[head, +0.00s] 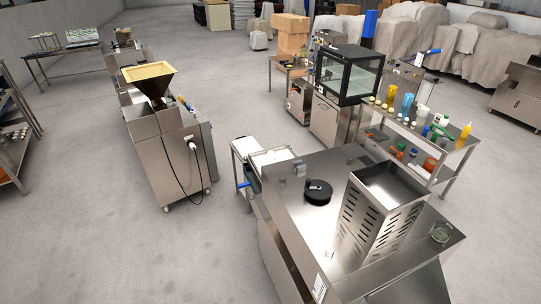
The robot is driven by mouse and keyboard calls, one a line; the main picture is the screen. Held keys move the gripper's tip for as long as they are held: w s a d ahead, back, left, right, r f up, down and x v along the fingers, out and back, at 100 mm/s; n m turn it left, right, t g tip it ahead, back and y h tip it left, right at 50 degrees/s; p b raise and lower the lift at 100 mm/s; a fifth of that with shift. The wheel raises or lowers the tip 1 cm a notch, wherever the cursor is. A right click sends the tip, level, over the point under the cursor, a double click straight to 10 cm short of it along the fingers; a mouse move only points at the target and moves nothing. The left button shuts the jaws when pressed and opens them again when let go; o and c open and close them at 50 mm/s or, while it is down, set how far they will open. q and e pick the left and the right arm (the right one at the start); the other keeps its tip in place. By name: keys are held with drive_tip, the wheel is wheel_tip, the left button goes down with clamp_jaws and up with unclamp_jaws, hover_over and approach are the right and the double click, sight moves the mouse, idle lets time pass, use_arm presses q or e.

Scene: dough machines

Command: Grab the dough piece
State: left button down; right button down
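I cannot make out a separate dough piece in the head view. A steel machine (168,150) with a dark funnel hopper (150,87) stands left of centre. The hopper's square top has a pale yellow rim or filling (147,71); I cannot tell whether it is dough. A second steel machine (310,235) with a slotted steel box (385,215) and a black round knob (318,192) fills the lower right. Pale trays (272,157) sit at its far left end; what they hold is too small to tell. Neither of my grippers is in view.
A steel shelf table (410,125) with bottles and small items stands at the right, beside a black glass cabinet (348,75). Cardboard boxes (290,35) and covered heaps (480,45) are behind. A shelf rack is at the left edge. The grey floor (90,230) is clear at lower left.

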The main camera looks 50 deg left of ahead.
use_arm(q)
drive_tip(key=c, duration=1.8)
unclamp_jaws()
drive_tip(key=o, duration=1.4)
